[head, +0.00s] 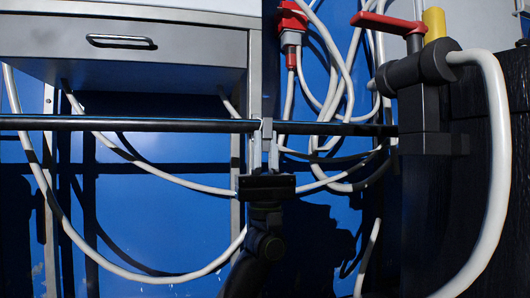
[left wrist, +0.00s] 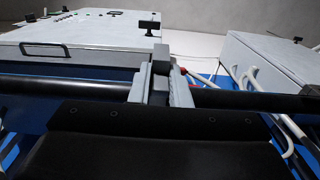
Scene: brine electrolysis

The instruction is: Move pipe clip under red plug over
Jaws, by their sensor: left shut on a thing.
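The black horizontal pipe (head: 130,124) crosses the head view. The red plug (head: 291,22), with a grey collar and a cable, hangs above it to the right of centre. My left gripper (head: 266,143) reaches up from below to the pipe, below and slightly left of the plug. Its fingers are shut on the pipe clip (head: 267,124), a small pale piece at the pipe, mostly hidden by the fingers. In the left wrist view, my left gripper (left wrist: 163,85) has a dark grey block between its fingers, against the pipe (left wrist: 70,86). My right gripper is not in view.
A grey cabinet (head: 190,70) with a drawer handle stands at upper left. White cables hang in loops behind and below the pipe. At right stand a dark valve with a red lever (head: 385,22), a yellow piece (head: 434,24) and a thick white hose (head: 500,150).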

